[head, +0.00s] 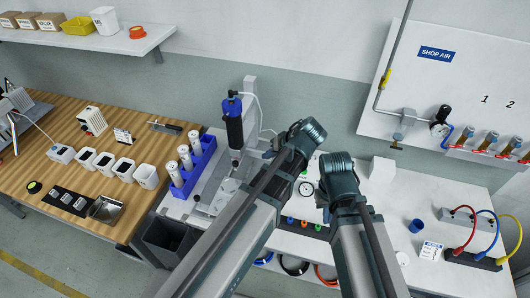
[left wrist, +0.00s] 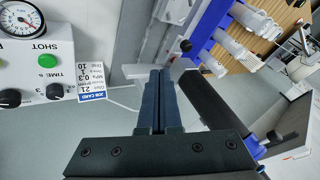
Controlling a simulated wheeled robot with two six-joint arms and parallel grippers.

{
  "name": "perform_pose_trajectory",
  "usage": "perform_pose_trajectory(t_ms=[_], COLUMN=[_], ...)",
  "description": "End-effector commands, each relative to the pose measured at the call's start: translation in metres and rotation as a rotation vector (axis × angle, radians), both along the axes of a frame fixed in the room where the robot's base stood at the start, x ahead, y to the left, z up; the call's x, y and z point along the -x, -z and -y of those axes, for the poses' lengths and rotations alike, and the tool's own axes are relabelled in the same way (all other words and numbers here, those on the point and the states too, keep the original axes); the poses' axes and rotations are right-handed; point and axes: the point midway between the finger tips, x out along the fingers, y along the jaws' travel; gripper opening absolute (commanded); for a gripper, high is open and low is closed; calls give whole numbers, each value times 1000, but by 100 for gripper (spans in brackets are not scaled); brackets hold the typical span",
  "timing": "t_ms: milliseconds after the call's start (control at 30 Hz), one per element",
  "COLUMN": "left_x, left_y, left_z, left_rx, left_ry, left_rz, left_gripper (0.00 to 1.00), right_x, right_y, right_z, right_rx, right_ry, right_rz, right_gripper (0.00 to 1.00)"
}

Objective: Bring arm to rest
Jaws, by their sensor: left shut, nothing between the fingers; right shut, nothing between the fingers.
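Both of my arms reach up from the bottom of the head view, with dark joints at the bend of the left arm (head: 308,135) and right arm (head: 338,172). My left gripper (left wrist: 160,100) shows in the left wrist view, its dark fingers together and nothing between them. It is over the white bench, between the gauge box and the blue rack. In the head view my left arm hides it. My right gripper is not visible; my right arm covers that area.
A blue rack with white tubes (head: 188,165) and a blue-and-black upright tool (head: 234,122) stand left of my arms. A gauge (head: 306,188) sits between the arms. A blue cup (head: 416,226) and coloured cables (head: 487,235) are at right. A wooden table (head: 60,120) stands at left.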

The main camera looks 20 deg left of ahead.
Motion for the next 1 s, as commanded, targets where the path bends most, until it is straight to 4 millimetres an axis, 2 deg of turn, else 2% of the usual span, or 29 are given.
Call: perform_pose_trajectory(t_ms=[433, 667, 1000], left_x=[4, 40, 80], left_y=[0, 23, 40], left_z=[-1, -17, -18], left_rx=[9, 177, 430], left_ry=[5, 108, 305], left_rz=[-11, -168, -282], left_gripper=[0, 0, 0], right_x=[0, 0, 0], right_y=[-2, -2, -2], right_z=[0, 0, 0], right_rx=[0, 0, 0], right_ry=[0, 0, 0], right_rz=[0, 0, 0], right_gripper=[0, 0, 0])
